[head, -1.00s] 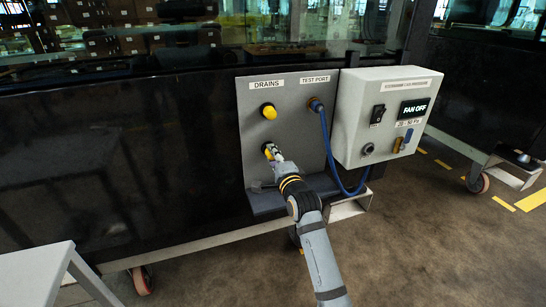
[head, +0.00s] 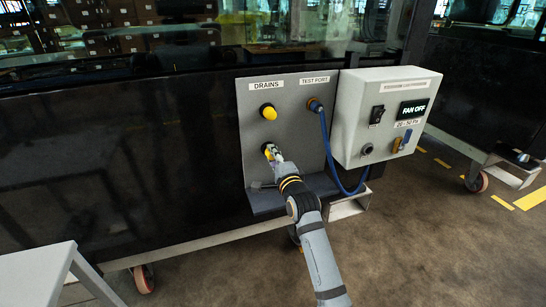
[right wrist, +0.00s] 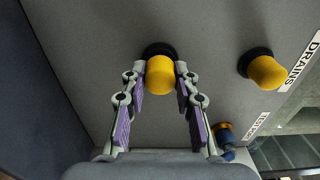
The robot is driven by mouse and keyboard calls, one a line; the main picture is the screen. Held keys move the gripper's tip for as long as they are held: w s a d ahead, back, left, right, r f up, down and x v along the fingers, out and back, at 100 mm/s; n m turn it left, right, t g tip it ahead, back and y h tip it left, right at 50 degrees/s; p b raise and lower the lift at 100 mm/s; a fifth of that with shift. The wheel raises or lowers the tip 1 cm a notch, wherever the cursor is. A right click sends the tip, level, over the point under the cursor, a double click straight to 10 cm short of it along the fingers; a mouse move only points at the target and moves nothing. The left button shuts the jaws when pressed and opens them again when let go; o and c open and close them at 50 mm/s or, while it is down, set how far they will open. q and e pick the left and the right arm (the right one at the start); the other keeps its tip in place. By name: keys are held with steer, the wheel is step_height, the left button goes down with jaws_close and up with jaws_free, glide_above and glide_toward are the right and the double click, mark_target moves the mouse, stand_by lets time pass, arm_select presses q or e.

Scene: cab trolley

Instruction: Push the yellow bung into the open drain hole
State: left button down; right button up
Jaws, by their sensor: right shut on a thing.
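The yellow bung (right wrist: 161,76) sits at the lower drain hole, whose black ring (right wrist: 158,48) shows behind it in the right wrist view. My right gripper (right wrist: 160,72) is shut on the bung, one finger on each side. In the head view the right gripper (head: 272,155) reaches up to the panel and mostly hides this bung (head: 267,153). How deep the bung sits in the hole cannot be told. My left gripper is not in view.
A second yellow bung (head: 269,112) sits in the upper drain on the grey panel (head: 295,135). A blue hose (head: 328,150) hangs from the test port to the right. A control box (head: 350,130) with a FAN OFF display juts out beside it.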

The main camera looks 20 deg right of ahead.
steer(key=shift+p, duration=0.5)
stand_by(0.7)
steer(key=shift+p, duration=0.45)
steer(key=shift+w, duration=0.4)
steer(key=o, duration=1)
